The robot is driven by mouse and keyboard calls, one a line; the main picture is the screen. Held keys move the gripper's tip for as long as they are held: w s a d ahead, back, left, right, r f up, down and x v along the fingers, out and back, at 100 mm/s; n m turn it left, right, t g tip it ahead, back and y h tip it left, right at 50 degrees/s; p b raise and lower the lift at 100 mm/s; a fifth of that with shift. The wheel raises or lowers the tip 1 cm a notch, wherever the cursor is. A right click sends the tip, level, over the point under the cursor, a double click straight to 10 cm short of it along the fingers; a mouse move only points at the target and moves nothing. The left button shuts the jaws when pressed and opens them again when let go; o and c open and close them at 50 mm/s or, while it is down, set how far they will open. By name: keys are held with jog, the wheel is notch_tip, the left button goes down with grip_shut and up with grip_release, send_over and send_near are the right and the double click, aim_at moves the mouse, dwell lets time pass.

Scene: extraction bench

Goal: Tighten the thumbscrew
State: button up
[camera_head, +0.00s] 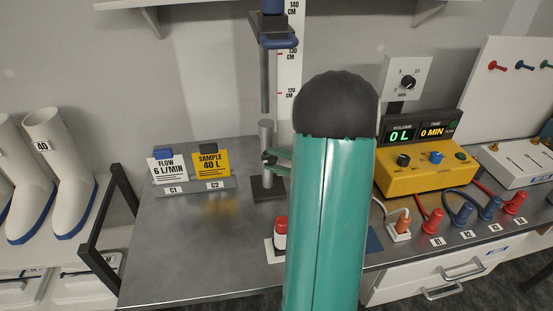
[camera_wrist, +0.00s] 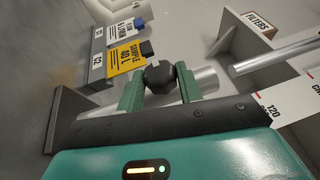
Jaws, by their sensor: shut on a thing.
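The thumbscrew is a dark faceted knob (camera_wrist: 159,76) in the wrist view. It sits at a grey metal post (camera_wrist: 202,82), which shows in the head view as a short upright cylinder (camera_head: 265,133) on a dark base. My gripper (camera_wrist: 161,74) has its two green fingers on either side of the knob and is shut on it. In the head view the green fingers of my gripper (camera_head: 274,160) reach the post from the right. My teal arm hides most of the gripper there, and the knob is hard to make out.
A yellow sample card (camera_head: 209,162) and a white flow card (camera_head: 167,168) stand left of the post. A blue clamp (camera_head: 272,40) hangs above it beside a ruler. A red-capped bottle (camera_head: 281,233) stands in front. A yellow control box (camera_head: 428,178) is at right.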

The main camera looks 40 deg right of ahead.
jog(key=shift+m+t, duration=0.3)
jog(key=shift+t, duration=0.3)
jog(key=o, duration=1)
jog(key=shift+f, duration=0.1)
jog(key=r+v, duration=0.1)
jog(key=v, duration=0.3)
jog(key=r+v, duration=0.1)
jog(key=v, duration=0.7)
jog(key=shift+s+d+r, duration=0.3)
jog(key=shift+s+d, duration=0.15)
jog(key=shift+s, duration=0.15)
